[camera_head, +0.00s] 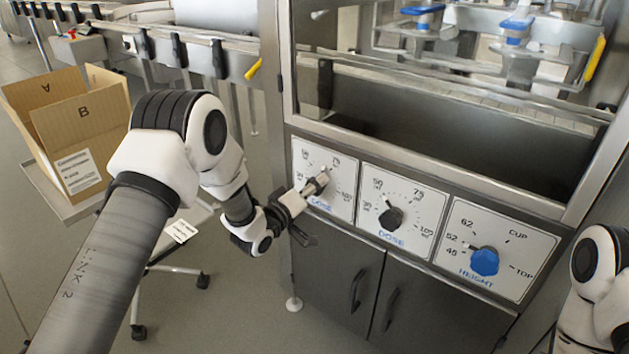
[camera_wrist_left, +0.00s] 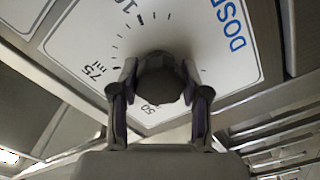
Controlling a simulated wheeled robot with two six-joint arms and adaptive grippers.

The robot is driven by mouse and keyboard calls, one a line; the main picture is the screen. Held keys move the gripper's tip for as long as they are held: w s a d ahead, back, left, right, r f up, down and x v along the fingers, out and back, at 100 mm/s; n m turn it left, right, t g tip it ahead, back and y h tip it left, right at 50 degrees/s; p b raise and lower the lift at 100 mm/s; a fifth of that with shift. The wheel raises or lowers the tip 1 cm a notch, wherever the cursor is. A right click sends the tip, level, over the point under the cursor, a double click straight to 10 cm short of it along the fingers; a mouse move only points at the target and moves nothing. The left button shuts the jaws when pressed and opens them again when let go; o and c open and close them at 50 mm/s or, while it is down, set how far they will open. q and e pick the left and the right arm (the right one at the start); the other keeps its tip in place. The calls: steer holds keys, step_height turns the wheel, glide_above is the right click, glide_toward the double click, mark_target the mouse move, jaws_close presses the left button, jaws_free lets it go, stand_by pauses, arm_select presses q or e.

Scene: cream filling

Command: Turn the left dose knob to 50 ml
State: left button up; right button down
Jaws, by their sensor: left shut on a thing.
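The left dose plate (camera_head: 340,199) is white, with a scale and a blue DOSE label, at the left end of the machine's front panel. My left gripper (camera_head: 315,185) reaches it from the left and is shut on its dark knob. In the left wrist view the knob (camera_wrist_left: 160,76) sits between the two fingers of the left gripper (camera_wrist_left: 159,92), one on each side. The 50 mark shows just below the knob, 75 ml to the left and part of 100 above. I cannot tell where the knob's pointer is. My right gripper is out of view.
A second dose knob (camera_head: 391,218) and a blue height knob (camera_head: 484,261) sit to the right on the same panel. Cabinet doors with handles (camera_head: 356,290) are below. An open cardboard box (camera_head: 85,135) stands at the left.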

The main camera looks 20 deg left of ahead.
arm_select(q)
steer(key=n+p, duration=0.2)
steer(key=n, duration=0.3)
steer(key=shift+n, duration=0.3)
steer(key=n+p, duration=0.1)
steer(key=n, duration=0.3)
steer(key=shift+n+p, duration=0.3)
steer(key=shift+n, duration=0.1)
steer(key=o, duration=1.2)
steer(key=shift+f, duration=0.1)
steer(key=shift+c, duration=0.2)
steer(key=v, duration=1.2)
